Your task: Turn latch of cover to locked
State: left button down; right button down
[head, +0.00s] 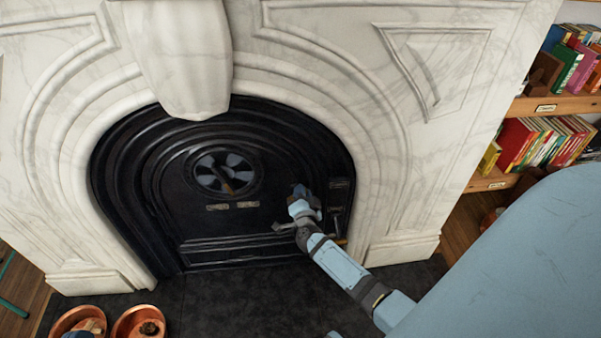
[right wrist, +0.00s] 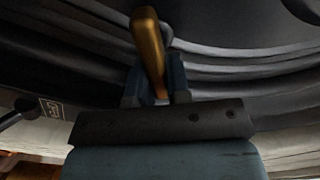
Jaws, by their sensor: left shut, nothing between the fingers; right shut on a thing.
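The black cover (head: 185,225) closes the arched opening of the fireplace and has a round vent (head: 222,172). My right gripper (head: 298,192) is at the cover's right side. In the right wrist view, its fingers (right wrist: 155,85) are shut on a brass-coloured latch handle (right wrist: 149,45). The handle points up and away from the gripper, tilted slightly left in that view. In the head view the gripper hides the latch, so I cannot tell its setting there. My left gripper is not in view.
White marble (head: 400,130) surrounds the cover. Two copper bowls (head: 139,322) (head: 77,320) stand at the bottom left of the dark hearth (head: 250,300). Fire tools with a brass part (head: 341,242) stand right of my gripper. A bookshelf (head: 560,104) is at the far right.

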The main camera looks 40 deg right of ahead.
jog(key=m, duration=0.3)
jog(key=shift+d+f+b, duration=0.1)
jog(key=shift+f+b, duration=0.15)
jog(key=shift+b, duration=0.1)
jog(key=shift+f+m, duration=0.15)
jog(key=shift+m, duration=0.65)
pick_arm(q)
jog(key=shift+w+d+f+g+b, duration=0.1)
jog(key=shift+d+f+g+b, duration=0.1)
jog(key=shift+f+b, duration=0.25)
jog(key=shift+d+f+g+b, duration=0.1)
jog(key=shift+f+g+b, duration=0.1)
jog(key=shift+f+b, duration=0.25)
pick_arm(e)
jog(key=shift+d+f+m, duration=0.1)
jog(key=shift+f+m, duration=0.1)
jog(key=shift+m, duration=1.4)
pick_arm(q)
jog(key=shift+w+f+h, duration=0.15)
jog(key=shift+f+h, duration=0.05)
jog(key=shift+h, duration=0.2)
pick_arm(e)
jog(key=shift+m, duration=0.3)
jog(key=c, duration=1.1)
grip_release()
